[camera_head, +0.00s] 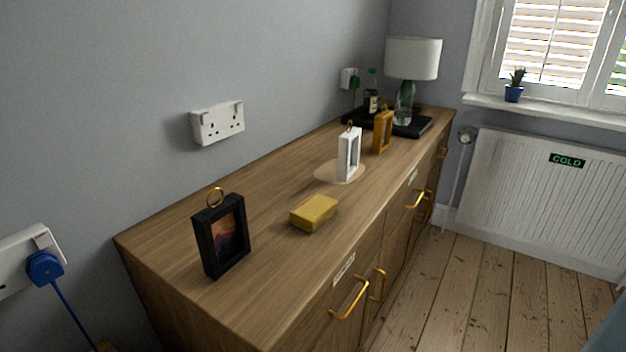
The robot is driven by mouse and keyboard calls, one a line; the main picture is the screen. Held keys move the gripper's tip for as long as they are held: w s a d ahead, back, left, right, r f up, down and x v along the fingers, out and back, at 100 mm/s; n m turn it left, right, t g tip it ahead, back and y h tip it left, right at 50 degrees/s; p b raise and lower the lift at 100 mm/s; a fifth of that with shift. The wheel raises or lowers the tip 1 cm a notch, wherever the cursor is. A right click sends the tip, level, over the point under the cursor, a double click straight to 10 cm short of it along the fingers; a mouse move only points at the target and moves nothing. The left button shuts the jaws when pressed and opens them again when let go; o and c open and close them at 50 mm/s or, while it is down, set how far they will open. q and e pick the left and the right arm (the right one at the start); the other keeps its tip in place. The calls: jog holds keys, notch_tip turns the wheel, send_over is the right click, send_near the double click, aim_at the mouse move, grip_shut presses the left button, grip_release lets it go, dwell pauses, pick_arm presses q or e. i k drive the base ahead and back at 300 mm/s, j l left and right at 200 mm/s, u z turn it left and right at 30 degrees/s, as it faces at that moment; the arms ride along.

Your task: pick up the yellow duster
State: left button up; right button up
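The yellow duster (314,212) is a folded, block-like yellow cloth. It lies flat on top of the wooden sideboard (290,268), near its front edge. It sits to the right of a black picture frame and nearer to me than a white frame. Nothing touches it or covers it. Neither of my grippers shows in the head view.
A black frame (222,236), a white frame (349,154) on a round mat (326,172) and an ochre frame (383,132) stand on the sideboard. Brass handles (349,300) project in front.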

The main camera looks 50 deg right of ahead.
aim_at(314, 213)
jog(key=z, duration=1.5)
